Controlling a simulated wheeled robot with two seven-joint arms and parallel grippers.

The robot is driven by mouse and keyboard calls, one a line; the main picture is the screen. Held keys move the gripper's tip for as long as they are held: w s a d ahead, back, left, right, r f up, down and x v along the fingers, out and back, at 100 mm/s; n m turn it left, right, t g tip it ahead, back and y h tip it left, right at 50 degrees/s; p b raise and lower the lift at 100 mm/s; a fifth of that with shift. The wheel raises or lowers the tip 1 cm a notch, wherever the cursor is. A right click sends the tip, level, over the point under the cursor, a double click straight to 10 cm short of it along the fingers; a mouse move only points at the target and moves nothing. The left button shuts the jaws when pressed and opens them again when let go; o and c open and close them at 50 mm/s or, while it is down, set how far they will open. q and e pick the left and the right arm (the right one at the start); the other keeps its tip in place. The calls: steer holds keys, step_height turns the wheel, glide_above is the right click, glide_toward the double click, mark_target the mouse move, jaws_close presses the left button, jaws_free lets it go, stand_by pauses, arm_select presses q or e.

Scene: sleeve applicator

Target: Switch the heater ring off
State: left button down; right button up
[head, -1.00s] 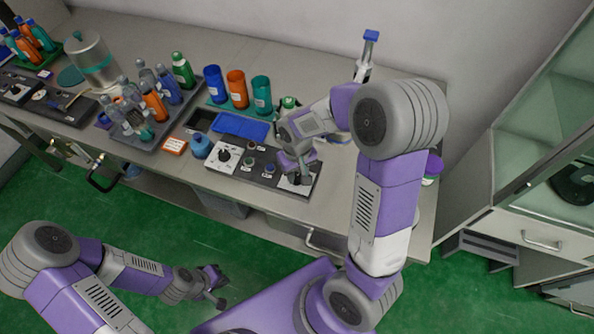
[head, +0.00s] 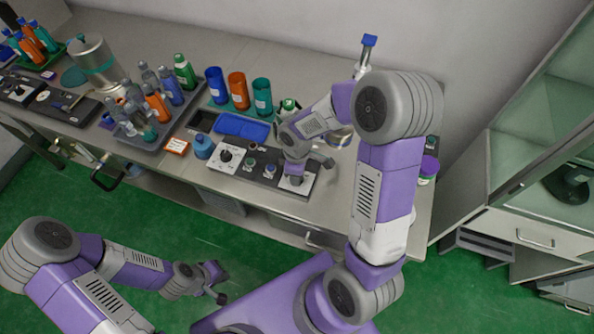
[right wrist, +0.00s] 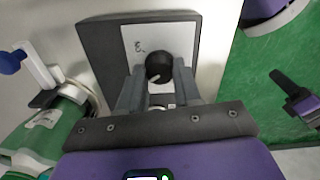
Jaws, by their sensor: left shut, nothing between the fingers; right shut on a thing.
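The control panel (head: 228,175) lies near the bench's front edge, with a black knob on a white plate at each end and small buttons between. My right gripper (head: 296,180) is over the right-hand knob. In the right wrist view my right gripper (right wrist: 160,80) is shut on that black knob (right wrist: 159,66), which has a pale pointer line and sits on a white plate (right wrist: 136,42). The heater ring itself cannot be clearly made out; a round metal part (head: 341,138) shows partly behind my right arm. My left gripper (head: 216,282) is shut and empty, low over the green floor.
Blue, orange and teal cups (head: 237,90) stand behind the panel beside a blue tray (head: 240,127). A grey rack (head: 140,132) of bottles is left. A green bottle (right wrist: 55,125) stands close to my right gripper. A glass cabinet (head: 550,150) is at right.

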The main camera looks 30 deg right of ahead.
steer(key=shift+n+p, duration=0.35)
steer(key=shift+n, duration=0.75)
steer(key=o, duration=1)
steer(key=shift+o, duration=0.2)
step_height(320, 180, up, 8)
steer(key=shift+f+p, duration=0.15)
steer(key=shift+p, duration=0.9)
steer(key=shift+f, duration=0.1)
